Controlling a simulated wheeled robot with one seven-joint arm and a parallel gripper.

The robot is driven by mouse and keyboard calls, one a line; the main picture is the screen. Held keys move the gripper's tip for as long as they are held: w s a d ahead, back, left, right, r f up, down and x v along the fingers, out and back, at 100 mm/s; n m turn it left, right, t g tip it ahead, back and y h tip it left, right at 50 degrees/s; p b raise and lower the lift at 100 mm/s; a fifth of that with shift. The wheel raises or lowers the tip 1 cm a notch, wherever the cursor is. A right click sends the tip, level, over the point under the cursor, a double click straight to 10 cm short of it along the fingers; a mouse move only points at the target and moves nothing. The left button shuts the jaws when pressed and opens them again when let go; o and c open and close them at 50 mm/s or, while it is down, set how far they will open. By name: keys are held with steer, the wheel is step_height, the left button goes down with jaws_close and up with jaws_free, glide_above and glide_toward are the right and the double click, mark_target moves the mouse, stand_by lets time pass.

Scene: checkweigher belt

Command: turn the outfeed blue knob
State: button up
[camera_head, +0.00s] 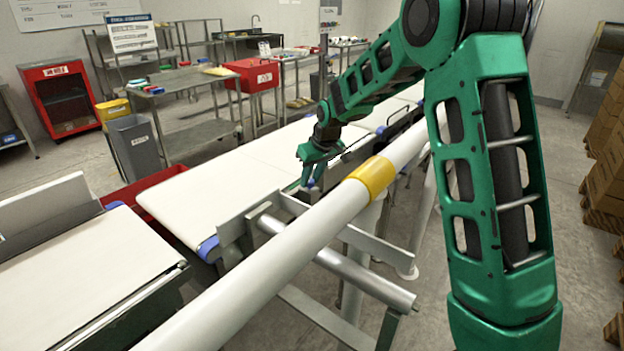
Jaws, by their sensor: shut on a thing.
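My gripper (310,184), at the end of my green arm, points down at the near side of the white belt, just behind the white pipe with the yellow band. A small blue knob (313,183) shows between and beside its fingertips. The gripper is shut on this knob. Most of the knob is hidden by the fingers, so its turned angle cannot be told. Another small blue knob (380,130) shows farther along the same belt side, apart from the gripper.
A long white pipe (270,258) with a yellow band (373,175) crosses in front of the belt (215,192). A second belt (80,265) lies at the left. A red bin (150,187) sits between them. Grey rails and a roller (340,265) stand close below the gripper.

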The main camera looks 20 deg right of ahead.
steer(key=shift+w+d+n+g+y, duration=0.15)
steer(key=shift+d+n+y, duration=0.1)
steer(key=shift+n, duration=0.55)
steer(key=shift+s+d+n+g+y, duration=0.15)
steer(key=shift+n+y, duration=0.1)
steer(key=shift+n, duration=0.55)
steer(key=shift+w, duration=0.1)
steer(key=o, duration=1)
steer(key=shift+o, duration=0.2)
steer(key=shift+a, duration=0.1)
steer(key=shift+r, duration=0.15)
steer(key=v, duration=1)
steer(key=shift+d+r, duration=0.15)
steer(key=shift+d, duration=0.1)
